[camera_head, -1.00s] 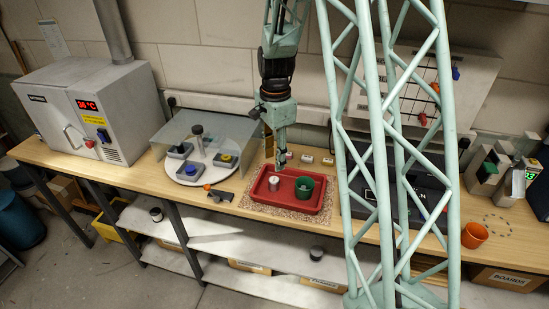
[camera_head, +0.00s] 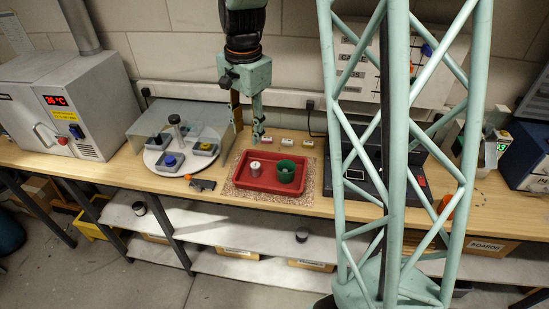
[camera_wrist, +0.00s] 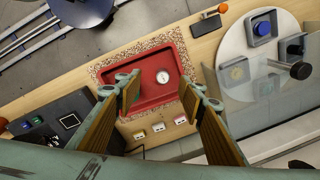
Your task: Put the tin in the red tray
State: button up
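The red tray (camera_head: 240,185) lies on a speckled mat on the bench. A small pale cylinder, which looks like the tin (camera_head: 254,167), stands upright inside its left part. In the wrist view the tray (camera_wrist: 146,98) holds the tin (camera_wrist: 162,77), seen from above with a pale round top. My gripper (camera_head: 258,138) is above the tray's back side, pointing down. In the wrist view my gripper (camera_wrist: 158,90) has its fingers wide apart, empty, clear of the tin.
A round white turntable (camera_head: 165,168) with a clear shield stands left of the tray. Small labelled blocks (camera_head: 287,141) sit behind the tray. A dark case (camera_head: 365,178) is to the right, partly behind my lattice column. An oven (camera_head: 70,115) stands far left.

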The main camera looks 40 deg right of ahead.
jog(key=s+a+r+n+t, duration=0.1)
jog(key=s+a+r+n, duration=0.3)
jog(key=s+r, duration=0.35)
jog(key=s+a+r+n+t, duration=0.1)
jog(key=s+a+r+n, duration=0.2)
jog(key=s+a+r, duration=0.35)
jog(key=s+a+r+n, duration=0.1)
jog(key=s+r+n, duration=0.2)
jog(key=s, duration=0.6)
jog(key=s+a+r+n+t, duration=0.1)
jog(key=s+n, duration=0.4)
jog(key=s, duration=0.5)
notch_tip(320, 180, up, 2)
jog(key=shift+s+a+r, duration=0.15)
jog(key=shift+a+r, duration=0.05)
jog(key=shift+a, duration=0.45)
jog(key=shift+c, duration=0.3)
